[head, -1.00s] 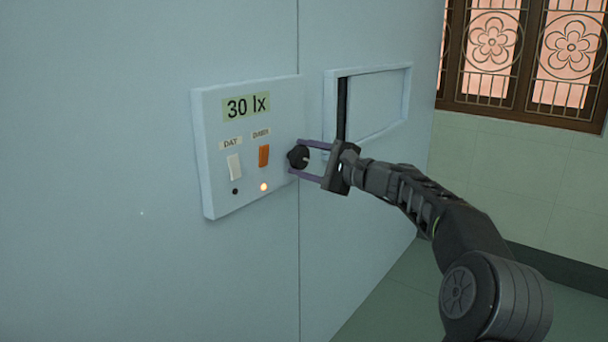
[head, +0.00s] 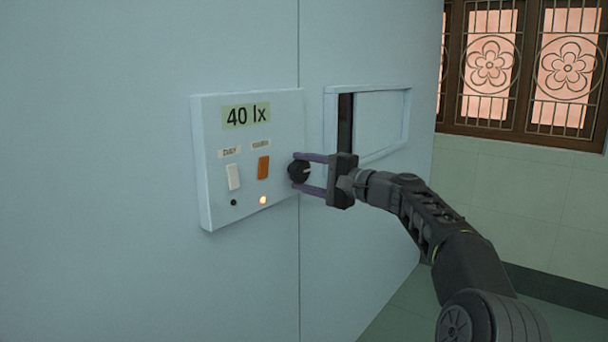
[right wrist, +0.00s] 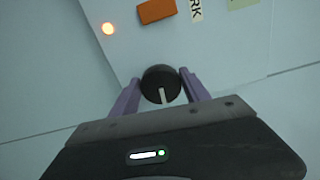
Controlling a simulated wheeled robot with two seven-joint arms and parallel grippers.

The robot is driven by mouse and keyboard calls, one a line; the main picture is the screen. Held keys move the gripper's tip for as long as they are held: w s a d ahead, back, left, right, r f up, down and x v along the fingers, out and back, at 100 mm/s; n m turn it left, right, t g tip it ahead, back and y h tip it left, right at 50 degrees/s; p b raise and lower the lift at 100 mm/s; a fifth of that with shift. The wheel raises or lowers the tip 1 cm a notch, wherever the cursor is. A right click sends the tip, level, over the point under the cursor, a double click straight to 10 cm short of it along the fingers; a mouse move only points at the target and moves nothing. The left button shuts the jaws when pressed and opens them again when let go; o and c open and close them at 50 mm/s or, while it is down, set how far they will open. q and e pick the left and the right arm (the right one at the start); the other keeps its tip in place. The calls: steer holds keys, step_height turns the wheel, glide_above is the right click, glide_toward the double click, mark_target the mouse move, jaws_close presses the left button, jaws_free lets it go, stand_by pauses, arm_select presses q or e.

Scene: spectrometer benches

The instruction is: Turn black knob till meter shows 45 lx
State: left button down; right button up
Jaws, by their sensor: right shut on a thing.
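The black knob (head: 299,172) sits at the right side of the white control panel (head: 212,203). My right gripper (head: 306,173) is shut on the knob, one purple finger above it and one below in the head view. In the right wrist view the knob (right wrist: 161,84) shows a white pointer mark, with a finger of my right gripper (right wrist: 160,88) on each side. The meter (head: 246,115) at the top of the panel reads 40 lx. My left gripper is not in view.
The panel also has a white switch (head: 233,177), an orange switch (head: 263,167), a dark lamp (head: 234,203) and a lit lamp (head: 263,200). A framed hatch (head: 380,120) with a dark gap is right of it. A barred window (head: 525,65) is farther right.

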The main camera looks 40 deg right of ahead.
steer(key=o, duration=1.3)
steer(key=shift+s, duration=0.15)
steer(key=v, duration=0.7)
steer(key=shift+s+d, duration=0.1)
steer(key=shift+s, duration=0.15)
